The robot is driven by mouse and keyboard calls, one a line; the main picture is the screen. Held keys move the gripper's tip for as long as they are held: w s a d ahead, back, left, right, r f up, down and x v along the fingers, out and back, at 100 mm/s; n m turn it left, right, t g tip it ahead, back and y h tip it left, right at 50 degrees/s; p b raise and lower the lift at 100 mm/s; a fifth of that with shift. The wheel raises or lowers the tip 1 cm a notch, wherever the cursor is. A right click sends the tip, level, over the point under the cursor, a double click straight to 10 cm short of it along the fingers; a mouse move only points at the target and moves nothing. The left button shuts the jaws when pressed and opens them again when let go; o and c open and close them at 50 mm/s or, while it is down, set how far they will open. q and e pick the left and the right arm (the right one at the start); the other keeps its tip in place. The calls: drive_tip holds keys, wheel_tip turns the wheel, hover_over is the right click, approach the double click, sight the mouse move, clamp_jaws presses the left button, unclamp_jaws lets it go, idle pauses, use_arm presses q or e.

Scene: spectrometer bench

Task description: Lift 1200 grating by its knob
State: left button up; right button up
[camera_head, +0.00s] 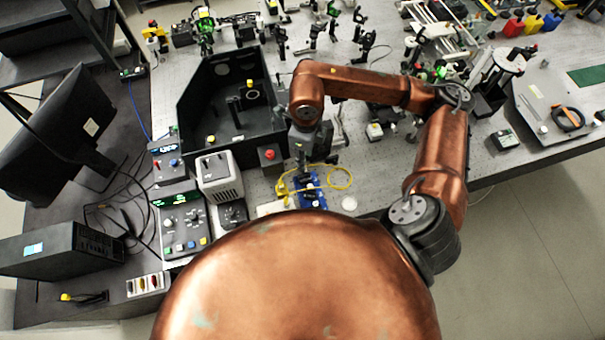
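I cannot identify the 1200 grating or its knob for certain at this size. An open black box (190,112) stands on the bench and holds small dark parts, one with a yellow top (250,85). My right arm reaches in from the right over the bench, and my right gripper (300,156) points down just right of the box's front corner. It is above a blue part (311,190) with a yellow cable loop. Its fingers are small and dark, so whether they are open or shut does not show. My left gripper is not in view.
A red-button box (269,156), a white-grey unit (220,178) and control boxes (184,225) stand around the black box's front. A monitor (62,130) and a black case (62,255) are at left. Optics crowd the back. A white round dish (349,203) lies near the front edge.

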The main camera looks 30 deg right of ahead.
drive_tip(key=shift+d+f, duration=0.2)
drive_tip(key=shift+f, duration=0.15)
drive_tip(key=p, duration=0.2)
hover_over(304, 177)
drive_tip(key=f, duration=0.7)
drive_tip(key=shift+w+d, duration=0.3)
drive_tip(key=shift+d, duration=0.05)
drive_tip(key=shift+r, duration=0.1)
clamp_jaws()
